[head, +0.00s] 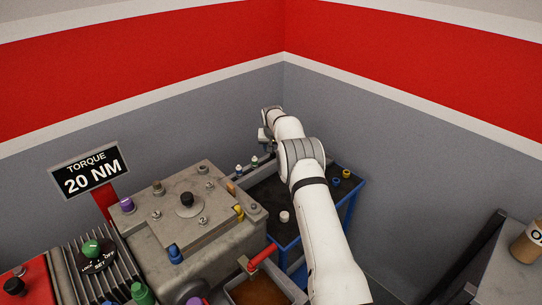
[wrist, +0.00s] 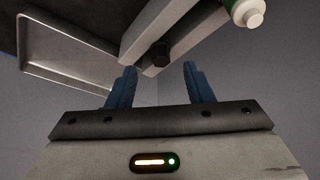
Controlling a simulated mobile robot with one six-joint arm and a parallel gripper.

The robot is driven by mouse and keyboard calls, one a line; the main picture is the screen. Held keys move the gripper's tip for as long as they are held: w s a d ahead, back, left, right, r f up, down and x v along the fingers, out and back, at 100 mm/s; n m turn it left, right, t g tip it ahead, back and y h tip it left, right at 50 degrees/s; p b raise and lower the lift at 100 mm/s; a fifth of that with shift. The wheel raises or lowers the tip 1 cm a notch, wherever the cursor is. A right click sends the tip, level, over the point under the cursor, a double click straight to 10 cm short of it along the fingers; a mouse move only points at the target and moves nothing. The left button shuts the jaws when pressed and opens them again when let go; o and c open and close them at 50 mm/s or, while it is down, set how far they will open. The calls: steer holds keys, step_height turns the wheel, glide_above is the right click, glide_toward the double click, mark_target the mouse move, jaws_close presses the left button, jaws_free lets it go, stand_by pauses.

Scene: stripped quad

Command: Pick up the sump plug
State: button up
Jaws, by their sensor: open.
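In the wrist view my gripper (wrist: 158,85) shows two blue fingers, spread apart with nothing between them. A dark, roughly hexagonal plug (wrist: 160,53) shows beyond the fingertips, between their lines, at a pale grey bar; it may be the sump plug, but I cannot be sure. The fingers appear apart from it. In the head view my arm reaches over the dark cart to its far end, and the fingers there cannot be made out. I cannot single out the sump plug among the small parts in the head view.
The wrist view shows a pale-rimmed tray (wrist: 72,75) at left and a white-and-green part (wrist: 246,12) at top right. In the head view, a grey engine block (head: 160,238) with coloured caps stands left of the blue-edged cart (head: 345,207). A red-handled pan (head: 236,293) is in front.

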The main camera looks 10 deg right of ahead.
mark_target(273, 154)
steer(key=shift+x, duration=1.75)
steer(key=shift+s+f, duration=0.1)
steer(key=shift+s, duration=0.1)
jaws_close()
